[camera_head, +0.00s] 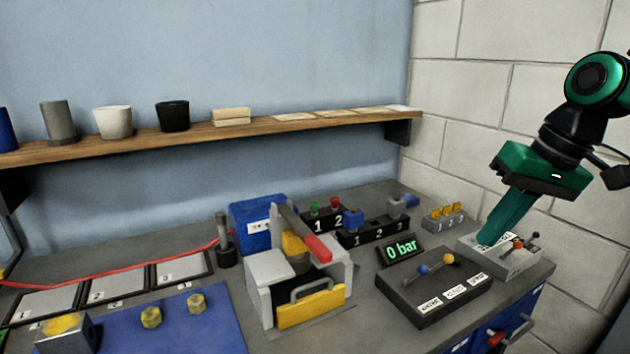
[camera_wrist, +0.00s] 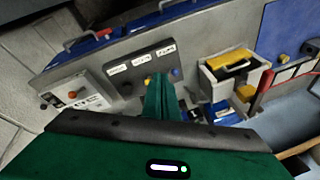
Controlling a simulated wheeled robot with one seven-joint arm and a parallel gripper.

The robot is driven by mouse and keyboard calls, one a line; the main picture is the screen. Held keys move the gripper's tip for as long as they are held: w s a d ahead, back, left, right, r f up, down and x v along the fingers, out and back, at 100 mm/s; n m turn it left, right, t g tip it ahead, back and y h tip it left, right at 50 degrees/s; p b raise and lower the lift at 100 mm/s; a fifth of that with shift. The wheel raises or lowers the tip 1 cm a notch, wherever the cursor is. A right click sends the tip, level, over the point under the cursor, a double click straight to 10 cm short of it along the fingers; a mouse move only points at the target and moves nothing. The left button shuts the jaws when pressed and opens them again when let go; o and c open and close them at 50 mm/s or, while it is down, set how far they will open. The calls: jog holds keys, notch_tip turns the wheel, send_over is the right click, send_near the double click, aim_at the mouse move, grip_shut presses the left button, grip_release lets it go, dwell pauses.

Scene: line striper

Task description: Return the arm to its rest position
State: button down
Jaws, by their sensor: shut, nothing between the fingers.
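My gripper (camera_head: 487,240) is at the right of the head view, green with a black wrist. Its fingers are together with nothing between them and point down and to the left. In the head view their tips overlap the left part of a light grey control box (camera_head: 515,262) with small levers; I cannot tell whether they touch it. In the wrist view the closed fingers (camera_wrist: 158,85) stand in front of the dark lever panel (camera_wrist: 138,72), and the grey box (camera_wrist: 80,92) is to their left.
The dark panel (camera_head: 430,292) has blue and yellow knobs, beside a "0 bar" display (camera_head: 402,250). A grey press (camera_head: 265,275) with a red-handled lever (camera_head: 318,248) stands mid-bench. A wooden shelf (camera_head: 290,125) runs along the wall. A block wall (camera_head: 460,100) is behind my arm.

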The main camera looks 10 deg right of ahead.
jog(key=s+d+f+m+g+h, duration=0.1)
jog(key=s+d+f+m, duration=0.1)
jog(key=s+f, duration=0.4)
jog(key=s+d+f+m+g+h, duration=0.1)
jog(key=s+d+f+m+g, duration=0.1)
jog(key=s+f, duration=0.4)
notch_tip(320, 180, down, 4)
jog(key=shift+f+m, duration=0.1)
jog(key=shift+m, duration=0.2)
jog(key=shift+w+a+f, duration=0.1)
jog(key=shift+w+f, duration=0.1)
jog(key=shift+w, duration=0.5)
